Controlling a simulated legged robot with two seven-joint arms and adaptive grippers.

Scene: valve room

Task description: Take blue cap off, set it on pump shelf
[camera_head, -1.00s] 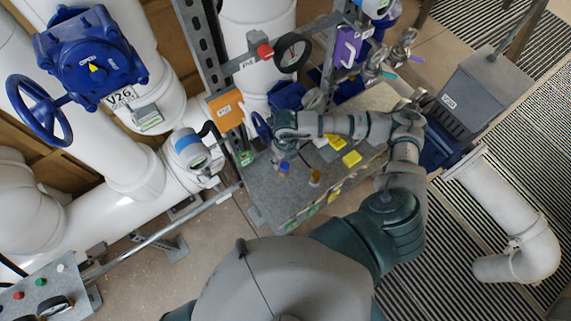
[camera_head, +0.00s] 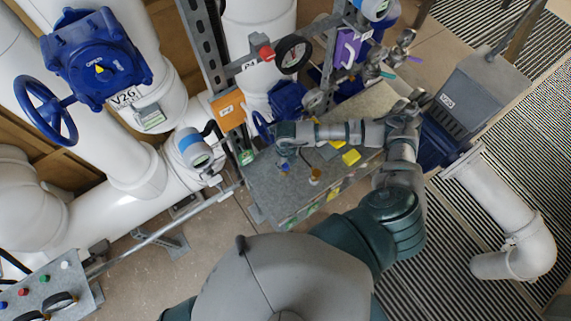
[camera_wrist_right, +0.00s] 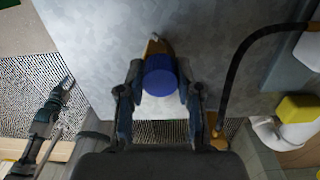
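The blue cap (camera_wrist_right: 160,76) sits on a brass fitting (camera_wrist_right: 155,46) in the right wrist view. My right gripper (camera_wrist_right: 159,82) has one finger on each side of the cap; the fingers look open, and contact is unclear. In the head view the small blue cap (camera_head: 284,167) shows just below my right gripper (camera_head: 283,152), over a grey metal surface (camera_head: 264,199). This surface may be the pump shelf; no label shows.
A black hose (camera_wrist_right: 234,83) curves right of my gripper. White pipes and a blue valve (camera_head: 97,60) stand left; a grey motor box (camera_head: 475,97) stands right.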

